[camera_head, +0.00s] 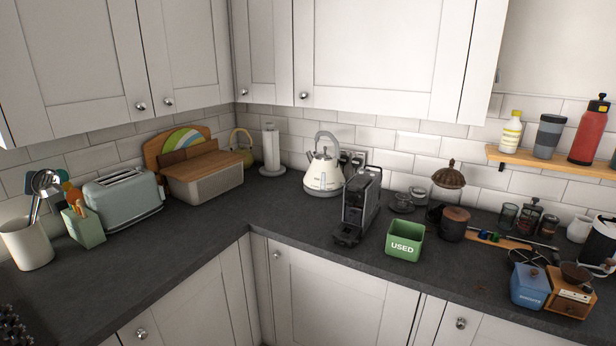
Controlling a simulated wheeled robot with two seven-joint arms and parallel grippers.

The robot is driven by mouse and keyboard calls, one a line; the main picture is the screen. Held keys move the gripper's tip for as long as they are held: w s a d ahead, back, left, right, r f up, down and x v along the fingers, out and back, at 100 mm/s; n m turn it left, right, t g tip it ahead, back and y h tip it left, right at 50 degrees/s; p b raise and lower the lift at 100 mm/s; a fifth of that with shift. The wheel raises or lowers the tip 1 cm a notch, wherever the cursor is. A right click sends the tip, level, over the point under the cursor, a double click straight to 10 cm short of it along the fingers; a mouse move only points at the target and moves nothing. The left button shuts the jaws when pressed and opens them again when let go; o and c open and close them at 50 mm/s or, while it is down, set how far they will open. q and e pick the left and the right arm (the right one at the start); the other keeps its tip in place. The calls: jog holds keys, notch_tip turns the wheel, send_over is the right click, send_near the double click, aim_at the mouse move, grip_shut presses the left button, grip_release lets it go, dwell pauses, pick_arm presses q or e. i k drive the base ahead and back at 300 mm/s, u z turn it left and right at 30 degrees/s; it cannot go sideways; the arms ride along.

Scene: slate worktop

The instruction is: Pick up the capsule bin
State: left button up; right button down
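The capsule bin is a small green open-topped box marked "USED" (403,247). It stands upright near the front edge of the slate worktop, just right of the black coffee machine (358,207). Its inside is mostly hidden by its front wall, so I cannot tell what it holds. Neither of my grippers shows in the head view.
Behind the bin are small glass cups (403,202) and a brown lidded jar (454,224). A blue box (529,287) and a wooden grinder (569,293) stand to the right. A kettle (322,174) stands left.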

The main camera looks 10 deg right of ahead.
aim_at(353, 216)
jog(key=u, duration=1.8)
jog(key=i, duration=1.2)
jog(key=z, duration=3.2)
jog(key=i, duration=0.2)
jog(key=u, duration=0.65)
